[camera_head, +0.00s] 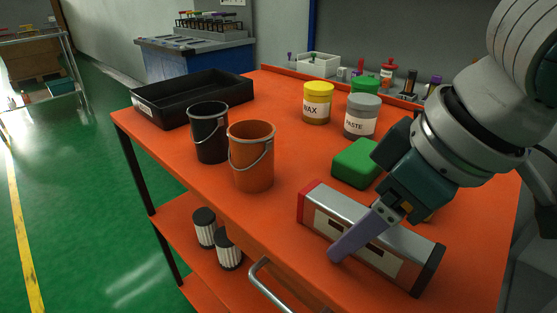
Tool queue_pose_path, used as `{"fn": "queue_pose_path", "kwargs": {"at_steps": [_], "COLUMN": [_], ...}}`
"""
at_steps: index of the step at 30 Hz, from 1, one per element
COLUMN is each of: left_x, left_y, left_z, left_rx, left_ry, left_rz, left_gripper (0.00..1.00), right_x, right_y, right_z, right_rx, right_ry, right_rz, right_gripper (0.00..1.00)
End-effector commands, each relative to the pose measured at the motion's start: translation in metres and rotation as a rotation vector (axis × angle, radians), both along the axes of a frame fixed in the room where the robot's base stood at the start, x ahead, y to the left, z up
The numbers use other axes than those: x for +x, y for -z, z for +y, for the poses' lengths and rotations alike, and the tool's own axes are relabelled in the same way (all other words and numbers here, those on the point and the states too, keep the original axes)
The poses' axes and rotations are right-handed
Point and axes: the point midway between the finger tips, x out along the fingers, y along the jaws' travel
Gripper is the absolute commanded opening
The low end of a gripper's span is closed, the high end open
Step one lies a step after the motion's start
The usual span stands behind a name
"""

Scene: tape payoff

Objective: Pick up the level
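The level (322,204) is a long silver bar with red and dark end caps and a pale panel on its front face. It lies across the near right part of the orange table top. My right gripper (350,243) reaches down over it from the upper right. One purple finger crosses in front of the level's front face. The other finger is hidden, so I cannot tell whether the gripper is shut on the level or open around it. My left gripper is not in view.
A green block (355,163) lies just behind the level, close to my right gripper. An orange bucket (251,157), a black bucket (208,133) and a black tray (193,98) stand to the left. A yellow-lidded wax jar (317,104) and a paste jar (362,117) stand behind.

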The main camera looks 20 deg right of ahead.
Motion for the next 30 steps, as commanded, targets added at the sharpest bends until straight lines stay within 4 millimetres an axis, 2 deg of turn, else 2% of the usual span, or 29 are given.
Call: {"fn": "queue_pose_path", "kwargs": {"at_steps": [2,18,30], "left_x": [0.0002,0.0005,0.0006], "left_y": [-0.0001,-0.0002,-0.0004], "left_z": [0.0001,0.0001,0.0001], "left_rx": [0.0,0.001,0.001], "left_ry": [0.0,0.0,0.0], "left_rz": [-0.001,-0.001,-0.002], "left_gripper": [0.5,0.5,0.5], "right_x": [-0.0001,-0.0002,0.0], "right_y": [-0.0001,-0.0001,-0.0005], "right_z": [-0.0001,-0.0002,-0.0001], "right_rx": [0.0,0.0,0.0], "right_ry": [0.0,0.0,0.0], "right_rz": [0.0,0.0,-0.001], "right_gripper": [0.59,0.0,0.0]}}
